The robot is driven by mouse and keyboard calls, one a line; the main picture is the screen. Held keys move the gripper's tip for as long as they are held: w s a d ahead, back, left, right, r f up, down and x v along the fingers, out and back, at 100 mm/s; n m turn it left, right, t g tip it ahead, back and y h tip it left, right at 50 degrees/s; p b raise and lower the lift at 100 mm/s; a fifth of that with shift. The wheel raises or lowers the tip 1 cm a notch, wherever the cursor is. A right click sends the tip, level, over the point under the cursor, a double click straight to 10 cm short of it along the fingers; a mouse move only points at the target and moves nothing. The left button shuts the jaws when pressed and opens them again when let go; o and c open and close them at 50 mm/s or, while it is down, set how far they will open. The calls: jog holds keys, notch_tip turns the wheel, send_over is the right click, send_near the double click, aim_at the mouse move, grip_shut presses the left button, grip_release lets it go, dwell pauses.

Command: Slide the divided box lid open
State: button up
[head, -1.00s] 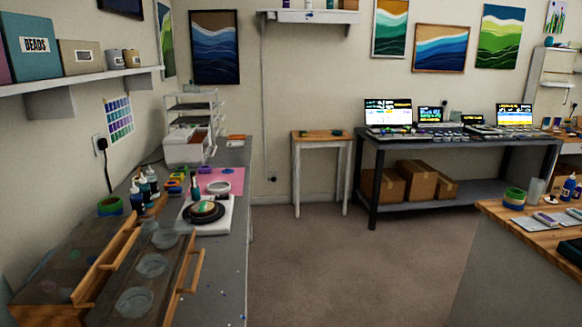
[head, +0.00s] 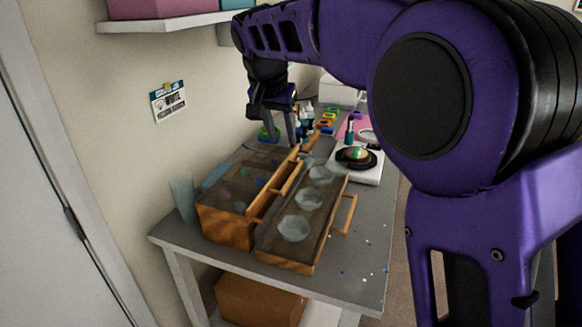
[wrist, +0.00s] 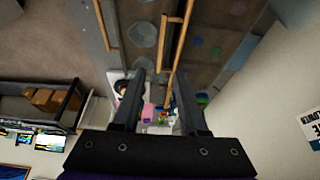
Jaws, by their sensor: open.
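The divided box (head: 228,233) is wooden, with a dark see-through top, on the grey workbench. A long wooden bar (head: 275,192) runs along its right side. To the right of the bar is a lower wooden-edged section with several round clear cups (head: 294,228) and a wooden handle (head: 346,214) on its outer side. I cannot tell which part is the lid. My gripper (head: 274,130) is open and empty, above the far end of the box, fingers down. In the wrist view, my gripper (wrist: 161,75) points along the bench, with the bar (wrist: 177,45) beyond its fingers.
Behind the box are bottles (head: 307,115), coloured tape rolls (head: 327,122) and a white scale (head: 368,172) with a dark turntable. A shelf (head: 165,22) hangs above on the left wall. Small beads lie on the clear front right of the bench (head: 365,255).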

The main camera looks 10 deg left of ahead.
aim_at(291, 177)
jog(key=x, duration=1.4)
jog(key=shift+w+a+f, duration=0.1)
jog(key=shift+w+f, duration=0.05)
jog(key=shift+f, duration=0.2)
grip_shut()
jog(key=shift+b, duration=0.3)
dwell(0.3)
